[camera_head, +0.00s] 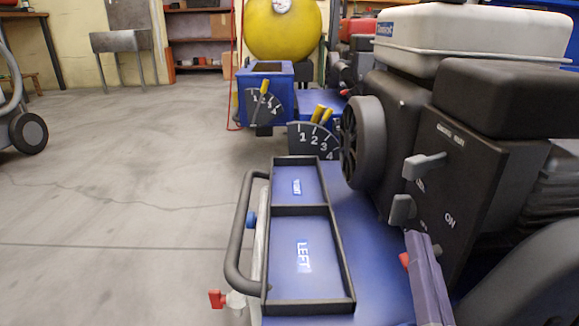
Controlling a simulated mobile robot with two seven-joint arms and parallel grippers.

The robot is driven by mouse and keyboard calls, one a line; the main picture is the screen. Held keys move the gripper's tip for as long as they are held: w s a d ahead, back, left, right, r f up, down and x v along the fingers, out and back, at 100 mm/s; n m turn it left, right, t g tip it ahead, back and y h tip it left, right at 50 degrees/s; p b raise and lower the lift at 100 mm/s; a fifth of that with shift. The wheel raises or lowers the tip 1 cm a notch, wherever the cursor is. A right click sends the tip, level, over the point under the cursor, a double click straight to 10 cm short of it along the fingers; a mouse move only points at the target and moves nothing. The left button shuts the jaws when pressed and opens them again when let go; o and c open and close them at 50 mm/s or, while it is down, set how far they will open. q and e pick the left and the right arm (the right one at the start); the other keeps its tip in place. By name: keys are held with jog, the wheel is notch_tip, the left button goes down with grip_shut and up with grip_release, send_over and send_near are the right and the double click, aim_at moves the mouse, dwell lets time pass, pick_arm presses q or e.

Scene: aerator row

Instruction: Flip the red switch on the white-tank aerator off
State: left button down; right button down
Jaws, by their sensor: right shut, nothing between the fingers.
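The aerator with the white tank (470,38) fills the right side of the head view. Its dark engine panel (455,165) carries two grey levers, an upper one (424,165) and a lower one (402,209), with an "ON" label beside the lower one. A small red part (404,260), which looks like the red switch, shows just left of my right gripper (418,240). Most of it is hidden, so I cannot tell its position or whether the gripper touches it. The right gripper is shut and empty, low in front of the panel. My left gripper is out of view.
A blue deck with a black-rimmed tray (345,300) and a grey handle bar (238,235) lies left of the engine. A red-handled valve (217,299) sits below the bar. A yellow-tank machine (283,28) stands behind. The floor at left is mostly clear.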

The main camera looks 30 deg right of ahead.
jog(key=w+a+v, duration=0.1)
jog(key=v, duration=0.8)
jog(key=shift+s+a, duration=0.3)
jog(key=shift+f, duration=0.15)
